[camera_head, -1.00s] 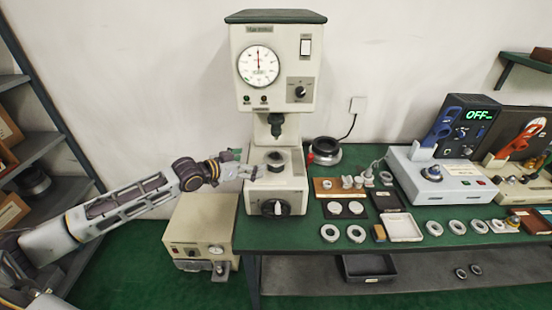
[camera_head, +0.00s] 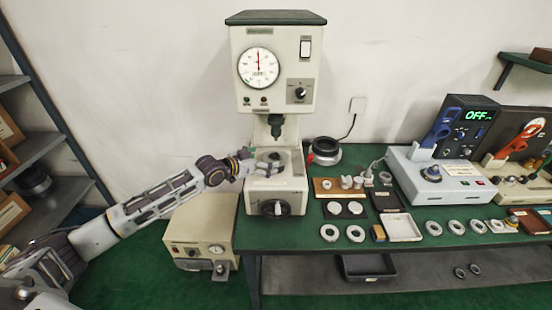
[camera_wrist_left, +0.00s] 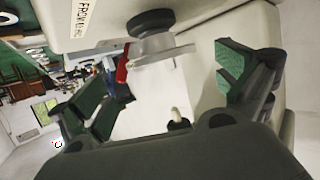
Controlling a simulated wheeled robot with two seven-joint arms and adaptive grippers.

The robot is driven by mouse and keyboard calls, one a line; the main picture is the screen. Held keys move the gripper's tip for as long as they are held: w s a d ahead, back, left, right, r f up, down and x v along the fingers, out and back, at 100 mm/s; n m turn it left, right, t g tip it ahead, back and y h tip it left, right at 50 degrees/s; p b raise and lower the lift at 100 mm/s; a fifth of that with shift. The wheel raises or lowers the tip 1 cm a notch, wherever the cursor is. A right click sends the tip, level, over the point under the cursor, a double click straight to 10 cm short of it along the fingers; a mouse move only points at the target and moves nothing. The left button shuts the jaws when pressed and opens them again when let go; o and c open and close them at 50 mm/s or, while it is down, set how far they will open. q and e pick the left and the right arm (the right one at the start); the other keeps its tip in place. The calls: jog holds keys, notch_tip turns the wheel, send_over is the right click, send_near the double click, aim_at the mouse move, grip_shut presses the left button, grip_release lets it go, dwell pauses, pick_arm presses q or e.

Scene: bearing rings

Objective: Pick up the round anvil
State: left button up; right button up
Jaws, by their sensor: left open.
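The round anvil (camera_head: 275,157) stands on the base of the bench hardness tester (camera_head: 275,60), under its dark spindle. In the left wrist view, which is upside down, the anvil (camera_wrist_left: 155,45) shows as a grey disc on a dark round body. My left gripper (camera_head: 262,163) is open beside the anvil, partly covering it in the head view. Its two green-padded fingers also show in the left wrist view (camera_wrist_left: 165,90), spread with the anvil ahead between them. I cannot tell whether a finger touches it. My right gripper is out of view.
The tester's front knob (camera_head: 274,208) is below the anvil and its column behind. To the right are a wooden block with small parts (camera_head: 340,186), several metal rings (camera_head: 356,233) and a white tray (camera_head: 402,227). A beige box (camera_head: 200,235) stands below left.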

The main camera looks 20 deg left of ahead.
aim_at(276, 157)
pick_arm(q)
jog(key=shift+x, duration=0.9)
jog(key=shift+d, duration=0.1)
jog(key=shift+p+x, duration=0.5)
jog(key=shift+x, duration=2.05)
jog(key=c, duration=1.2)
jog(key=shift+w+r, duration=0.1)
jog(key=shift+c, duration=0.6)
